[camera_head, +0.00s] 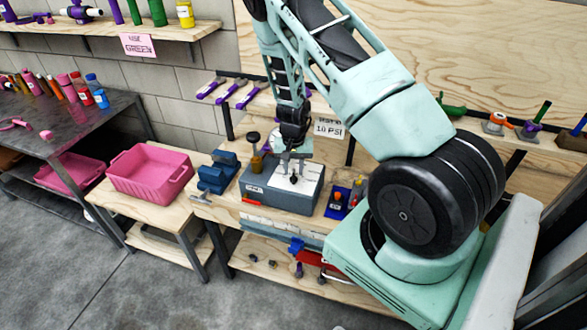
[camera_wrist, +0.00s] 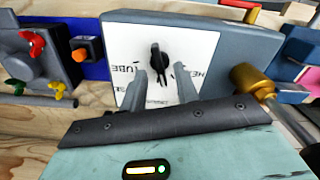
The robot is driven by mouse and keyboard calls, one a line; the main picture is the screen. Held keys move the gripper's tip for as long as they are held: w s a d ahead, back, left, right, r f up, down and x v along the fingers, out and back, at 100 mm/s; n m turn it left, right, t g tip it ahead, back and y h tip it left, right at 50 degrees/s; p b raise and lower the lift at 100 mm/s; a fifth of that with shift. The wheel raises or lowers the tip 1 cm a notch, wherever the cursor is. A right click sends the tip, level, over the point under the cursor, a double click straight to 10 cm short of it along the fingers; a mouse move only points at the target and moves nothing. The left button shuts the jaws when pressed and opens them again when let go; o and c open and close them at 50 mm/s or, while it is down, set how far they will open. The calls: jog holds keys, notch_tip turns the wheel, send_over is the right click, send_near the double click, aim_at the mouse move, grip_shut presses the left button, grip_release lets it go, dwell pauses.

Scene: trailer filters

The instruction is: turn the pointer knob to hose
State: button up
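The black pointer knob (camera_wrist: 157,60) sits on a white label plate (camera_wrist: 196,48) on the grey box. In the wrist view its narrow end points up in the picture. A label reading "TUBE" lies to its left, and a partly hidden label starting with "HE" lies to its right. More lettering below is partly covered by my fingers. My gripper (camera_wrist: 161,72) is open, one finger on each side of the knob's lower end; I cannot tell whether either touches it. In the head view my gripper (camera_head: 293,151) is over the grey box (camera_head: 262,199), which stands on the wooden bench.
A brass fitting (camera_wrist: 252,82) is close to the right of the plate. An orange button (camera_wrist: 82,50) and a panel with coloured levers are on the left. A blue vise (camera_head: 217,174) and a pink tub (camera_head: 150,177) stand left of the box.

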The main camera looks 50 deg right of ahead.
jog(key=shift+f, duration=0.65)
grip_shut()
jog(key=shift+m, duration=0.3)
jog(key=m+b, duration=0.1)
jog(key=m, duration=0.9)
jog(key=shift+a+m, duration=0.1)
jog(key=shift+m, duration=0.3)
